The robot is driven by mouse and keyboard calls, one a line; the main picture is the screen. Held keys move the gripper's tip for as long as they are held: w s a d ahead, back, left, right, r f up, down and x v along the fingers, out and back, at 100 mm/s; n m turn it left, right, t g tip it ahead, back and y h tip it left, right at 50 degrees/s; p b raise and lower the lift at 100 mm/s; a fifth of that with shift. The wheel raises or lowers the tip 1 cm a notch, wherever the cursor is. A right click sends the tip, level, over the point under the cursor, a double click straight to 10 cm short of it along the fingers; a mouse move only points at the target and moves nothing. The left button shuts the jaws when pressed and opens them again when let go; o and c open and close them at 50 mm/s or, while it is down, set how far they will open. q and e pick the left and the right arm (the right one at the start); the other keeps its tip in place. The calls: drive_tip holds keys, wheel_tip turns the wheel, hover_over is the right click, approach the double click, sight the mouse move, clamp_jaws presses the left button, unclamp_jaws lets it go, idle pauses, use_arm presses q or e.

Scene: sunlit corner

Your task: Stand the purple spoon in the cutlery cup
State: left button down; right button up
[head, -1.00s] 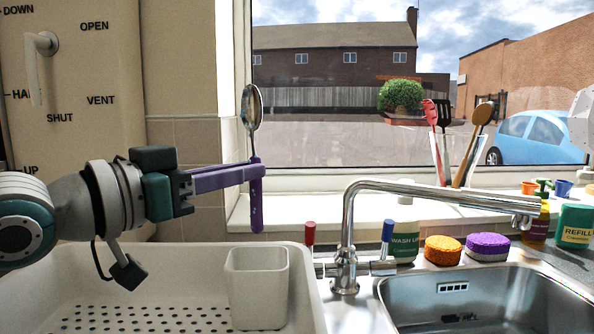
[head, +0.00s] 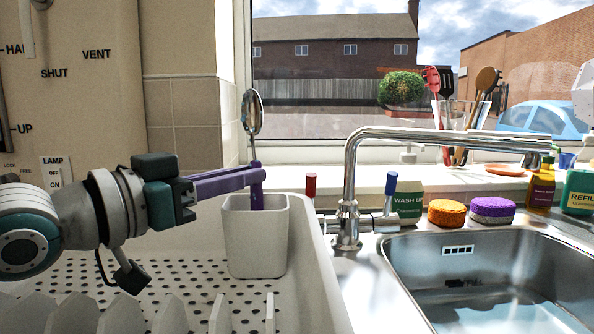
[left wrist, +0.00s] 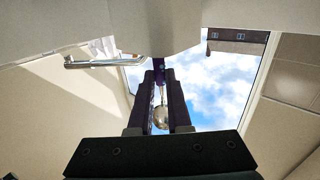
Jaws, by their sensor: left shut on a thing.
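The purple spoon has a shiny metal bowl (head: 252,112) at the top and a purple handle (head: 257,201) pointing down. My left gripper (head: 257,174), with long purple fingers, is shut on the handle and holds the spoon upright. The pale cutlery cup (head: 257,243) stands in the drainer, right below the gripper. The handle's lower end passes into the cup's mouth and is hidden behind its front wall. The left wrist view shows the spoon's bowl (left wrist: 160,117) between the fingers and the cup (left wrist: 165,30) at the top. My right gripper is not in view.
The white perforated drainer (head: 317,270) holds the cup, with rack prongs in front. A chrome tap (head: 350,190) with red and blue handles stands right of the cup. A steel sink (head: 480,262), sponges and bottles are farther right. Utensils stand in a clear holder on the sill.

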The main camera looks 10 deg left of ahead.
use_arm(q)
drive_tip(key=shift+f, duration=0.25)
drive_tip(key=c, duration=0.8)
unclamp_jaws()
